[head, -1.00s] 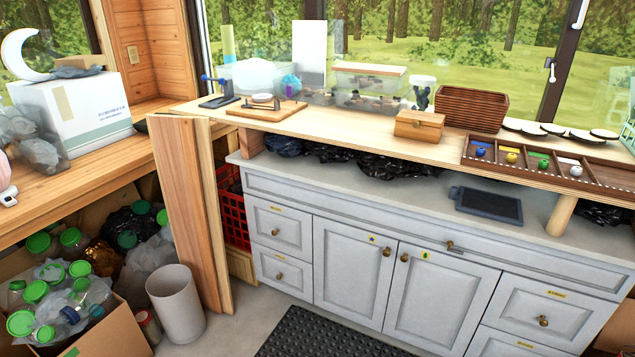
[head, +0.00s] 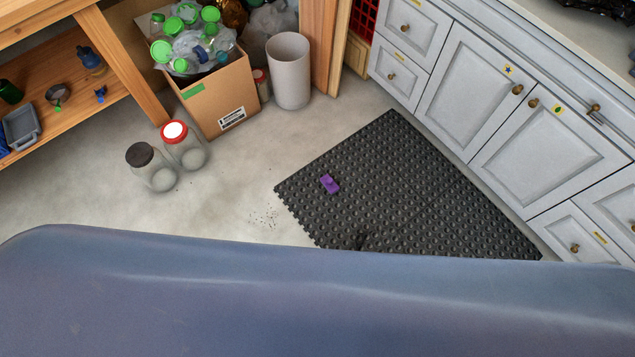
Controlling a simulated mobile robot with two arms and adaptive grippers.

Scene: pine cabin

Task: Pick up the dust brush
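I cannot make out a dust brush for certain. A small purple object (head: 330,184) lies on the black studded floor mat (head: 420,190); it is too small to tell what it is. A small dark object (head: 361,241) lies near the mat's front edge and blends into it. Neither of my grippers is in view.
Two glass jars, one with a dark lid (head: 150,168) and one with a red lid (head: 184,147), stand on the floor. Dark specks (head: 265,219) are scattered left of the mat. A cardboard box (head: 218,97), a bin (head: 288,72) and grey cabinets (head: 476,88) border the floor.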

